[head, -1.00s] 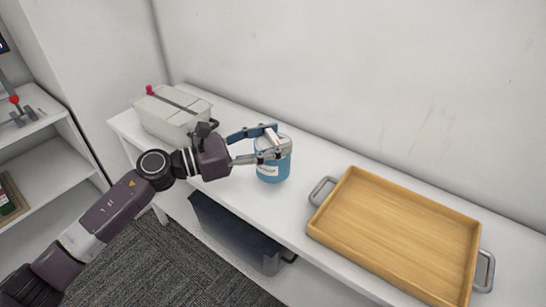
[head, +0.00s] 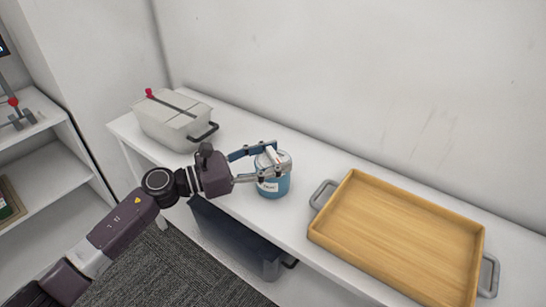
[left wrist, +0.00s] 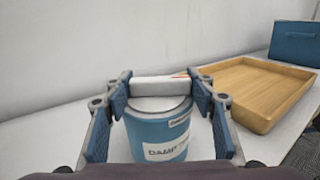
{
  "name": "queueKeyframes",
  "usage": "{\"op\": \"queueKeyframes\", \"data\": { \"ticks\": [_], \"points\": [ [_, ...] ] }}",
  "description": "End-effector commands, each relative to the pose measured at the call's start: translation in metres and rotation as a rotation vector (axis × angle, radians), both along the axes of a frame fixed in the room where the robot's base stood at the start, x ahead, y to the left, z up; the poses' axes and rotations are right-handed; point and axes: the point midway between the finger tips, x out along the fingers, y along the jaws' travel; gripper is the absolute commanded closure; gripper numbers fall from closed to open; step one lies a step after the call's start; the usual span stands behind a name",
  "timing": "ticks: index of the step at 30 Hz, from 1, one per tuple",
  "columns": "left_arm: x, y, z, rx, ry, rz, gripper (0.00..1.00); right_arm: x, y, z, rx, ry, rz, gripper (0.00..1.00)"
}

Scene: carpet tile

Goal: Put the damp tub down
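The damp tub (head: 273,187) is a blue round tub with a white top and a white label; the label reads "DAMP" in the left wrist view (left wrist: 160,137). It is upright over the white shelf top, left of the wooden tray. A white bar-like piece (left wrist: 162,88) lies across its top. My left gripper (head: 279,156) has its two fingers at the ends of this piece and appears shut on it. I cannot tell whether the tub's base touches the shelf. My right gripper is not in view.
A wooden tray (head: 349,240) with grey handles is on the shelf top (head: 312,178) to the right. A grey lidded box (head: 165,127) stands at the left. A dark bin (head: 235,235) is below. A blue case (left wrist: 296,44) shows beyond the tray.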

Motion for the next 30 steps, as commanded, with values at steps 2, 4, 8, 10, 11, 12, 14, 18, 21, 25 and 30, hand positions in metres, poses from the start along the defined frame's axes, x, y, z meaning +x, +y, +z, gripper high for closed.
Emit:
{"op": "queueKeyframes", "data": {
  "ticks": [2, 4, 8, 10, 11, 12, 14, 18, 21, 25, 30],
  "points": [
    [0.000, 0.000, 0.000, 0.000, 0.000, 0.000, 0.39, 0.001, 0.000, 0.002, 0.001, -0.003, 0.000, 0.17],
    [0.000, 0.000, 0.000, 0.000, 0.000, 0.000, 0.32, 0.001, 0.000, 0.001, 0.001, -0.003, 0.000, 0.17],
    [0.000, 0.000, 0.000, 0.000, 0.000, 0.000, 0.32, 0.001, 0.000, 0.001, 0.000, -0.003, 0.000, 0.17],
    [0.000, 0.000, 0.000, 0.000, 0.000, 0.000, 0.32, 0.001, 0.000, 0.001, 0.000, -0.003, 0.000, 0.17],
    [0.000, 0.000, 0.000, 0.000, 0.000, 0.000, 0.32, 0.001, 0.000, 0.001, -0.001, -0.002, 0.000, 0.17],
    [0.000, 0.000, 0.001, 0.000, 0.000, 0.000, 0.32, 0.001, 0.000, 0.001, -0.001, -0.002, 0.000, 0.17],
    [0.000, 0.000, 0.001, 0.000, 0.000, 0.000, 0.32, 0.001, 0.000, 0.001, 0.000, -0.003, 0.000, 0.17],
    [-0.003, 0.009, 0.001, 0.001, 0.002, 0.003, 0.32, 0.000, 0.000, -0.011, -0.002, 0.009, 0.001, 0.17],
    [-0.011, 0.029, 0.000, 0.004, 0.002, 0.004, 0.32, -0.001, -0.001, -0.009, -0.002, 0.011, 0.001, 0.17],
    [-0.024, 0.057, 0.000, 0.004, 0.002, 0.002, 0.32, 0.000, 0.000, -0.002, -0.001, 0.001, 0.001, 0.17],
    [-0.037, 0.087, 0.001, 0.003, 0.000, 0.002, 0.32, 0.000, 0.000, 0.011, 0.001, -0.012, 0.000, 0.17]
  ]
}}
